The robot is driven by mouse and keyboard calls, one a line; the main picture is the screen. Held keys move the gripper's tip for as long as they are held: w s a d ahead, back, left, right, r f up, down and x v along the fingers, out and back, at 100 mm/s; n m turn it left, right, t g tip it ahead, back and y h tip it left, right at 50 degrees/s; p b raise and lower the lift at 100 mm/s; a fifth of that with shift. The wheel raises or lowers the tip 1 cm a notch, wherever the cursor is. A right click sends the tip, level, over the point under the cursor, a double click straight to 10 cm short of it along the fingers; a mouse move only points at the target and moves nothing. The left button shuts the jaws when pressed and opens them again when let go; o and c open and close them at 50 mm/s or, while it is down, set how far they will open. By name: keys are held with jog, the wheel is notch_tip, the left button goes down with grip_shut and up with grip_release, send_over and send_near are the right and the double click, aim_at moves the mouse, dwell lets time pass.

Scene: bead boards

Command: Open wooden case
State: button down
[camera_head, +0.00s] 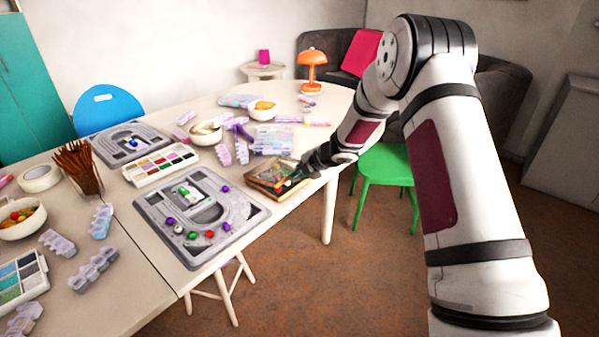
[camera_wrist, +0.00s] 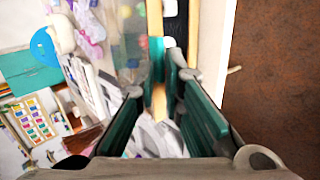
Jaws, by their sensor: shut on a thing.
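The wooden case (camera_head: 262,185) lies near the table's front right edge in the head view. How far the lid stands open cannot be told.
A grey bead board (camera_head: 155,205) with several beads lies left of the case. A clear organizer (camera_head: 273,141) and purple pill boxes sit behind it. A green chair (camera_head: 385,170) stands beside the table under my arm.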

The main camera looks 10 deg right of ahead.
jog(key=shift+a+r+p, duration=0.2)
jog(key=shift+r+p, duration=0.4)
jog(key=shift+p, duration=1.2)
jog(key=shift+w+a+r+g+h+p, duration=0.15)
jog(key=shift+w+r+g+h+p, duration=0.3)
jog(key=shift+r+g, duration=0.2)
jog(key=shift+r, duration=0.1)
jog(key=shift+w+a+r+g+h+b, duration=0.3)
jog(key=shift+w+a+r+b, duration=0.2)
jog(key=shift+b, duration=0.25)
jog(key=shift+w+a+r+g+h+b, duration=0.15)
jog(key=shift+w+r+g+b, duration=0.1)
jog(key=shift+r, duration=0.15)
jog(key=shift+w+d+r+g+h+b, duration=0.1)
jog(key=shift+w+r+g+b, duration=0.1)
jog(key=shift+r, duration=0.5)
jog(key=shift+a, duration=0.1)
